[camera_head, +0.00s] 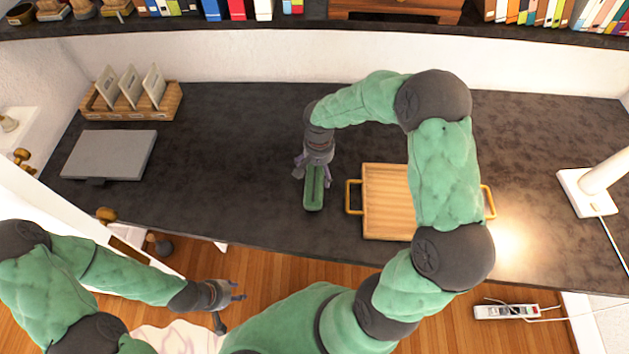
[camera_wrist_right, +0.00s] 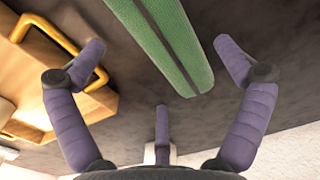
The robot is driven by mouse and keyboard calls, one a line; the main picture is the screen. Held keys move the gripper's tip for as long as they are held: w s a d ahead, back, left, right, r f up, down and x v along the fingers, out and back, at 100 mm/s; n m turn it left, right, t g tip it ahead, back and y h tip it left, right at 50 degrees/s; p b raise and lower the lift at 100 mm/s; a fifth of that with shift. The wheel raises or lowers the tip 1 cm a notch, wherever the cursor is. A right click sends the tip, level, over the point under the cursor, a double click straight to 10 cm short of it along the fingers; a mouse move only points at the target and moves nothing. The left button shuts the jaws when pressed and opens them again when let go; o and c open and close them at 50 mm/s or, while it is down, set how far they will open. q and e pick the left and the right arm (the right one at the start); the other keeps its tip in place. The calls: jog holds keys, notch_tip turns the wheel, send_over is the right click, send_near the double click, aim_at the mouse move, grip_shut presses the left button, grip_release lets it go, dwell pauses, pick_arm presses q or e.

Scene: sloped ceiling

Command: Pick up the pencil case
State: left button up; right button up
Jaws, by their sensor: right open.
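The pencil case (camera_head: 314,194) is a long green object with a dark lengthwise line, lying on the dark desk left of the wooden tray. My right gripper (camera_head: 313,168) is above its far end, with the fingers spread. In the right wrist view the pencil case (camera_wrist_right: 165,40) runs between the open purple fingers (camera_wrist_right: 163,75), and no finger is seen closed on it. My left gripper (camera_head: 236,292) is off the desk's front edge, over the floor, with its fingers apart and nothing between them.
A wooden tray (camera_head: 385,202) with gold handles sits close right of the pencil case; one handle shows in the right wrist view (camera_wrist_right: 62,38). A grey laptop-like slab (camera_head: 110,155) and a wooden card holder (camera_head: 131,105) are at left. A white lamp (camera_head: 590,190) stands right.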

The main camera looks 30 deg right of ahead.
aim_at(319, 177)
notch_tip(319, 177, down, 5)
jog(key=shift+d+r+b, duration=0.1)
jog(key=shift+b, duration=0.5)
jog(key=c, duration=1.2)
jog(key=shift+o, duration=0.2)
jog(key=shift+r, duration=0.1)
